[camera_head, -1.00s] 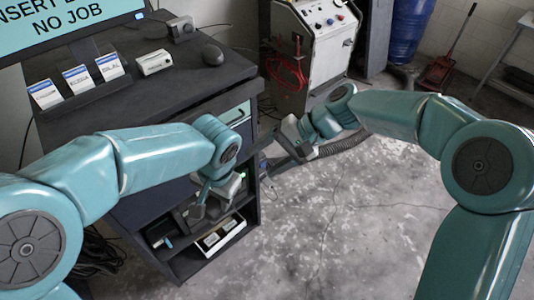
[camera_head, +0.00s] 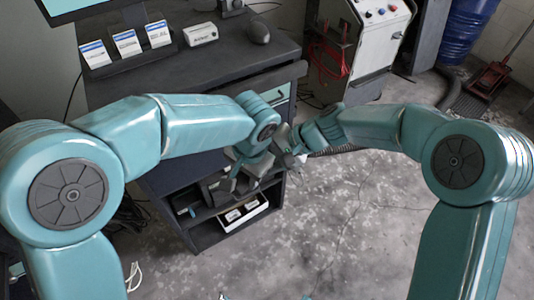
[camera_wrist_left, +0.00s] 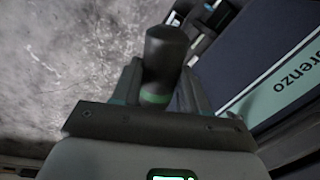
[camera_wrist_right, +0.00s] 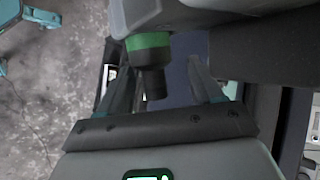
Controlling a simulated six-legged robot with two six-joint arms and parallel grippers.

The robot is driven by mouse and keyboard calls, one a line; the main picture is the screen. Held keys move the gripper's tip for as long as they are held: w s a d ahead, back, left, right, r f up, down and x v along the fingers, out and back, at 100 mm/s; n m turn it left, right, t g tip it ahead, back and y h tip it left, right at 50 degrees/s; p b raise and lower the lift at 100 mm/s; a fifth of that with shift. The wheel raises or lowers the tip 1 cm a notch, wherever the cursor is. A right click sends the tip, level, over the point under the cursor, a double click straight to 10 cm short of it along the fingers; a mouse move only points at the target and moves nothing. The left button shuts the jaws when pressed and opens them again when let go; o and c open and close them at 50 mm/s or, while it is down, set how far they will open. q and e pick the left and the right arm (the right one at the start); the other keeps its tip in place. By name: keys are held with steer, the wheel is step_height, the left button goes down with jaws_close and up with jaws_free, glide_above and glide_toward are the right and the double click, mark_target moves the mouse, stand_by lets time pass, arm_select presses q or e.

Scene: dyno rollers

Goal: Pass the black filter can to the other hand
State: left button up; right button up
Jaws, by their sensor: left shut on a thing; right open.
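The black filter can (camera_wrist_left: 166,55), with a green band low on it, stands between the fingers of my left gripper (camera_wrist_left: 160,82) in the left wrist view. My left gripper (camera_head: 250,172) is shut on it. In the right wrist view, the can's black end (camera_wrist_right: 152,82) and green band show between the spread fingers of my right gripper (camera_wrist_right: 162,85). My right gripper is open around that end; I cannot tell whether a finger touches it. In the head view the two grippers meet near the bench's front corner, and the can is hard to make out.
The dark bench (camera_head: 190,68) stands behind the grippers, with label boxes (camera_head: 126,42), a white device (camera_head: 200,34) and a mouse (camera_head: 257,32) on top. Its open shelf holds a white tray (camera_head: 242,214). A grey machine (camera_head: 376,45) stands behind.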

steer(key=shift+c, duration=0.4)
jaws_close()
arm_select(q)
steer(key=o, duration=1.2)
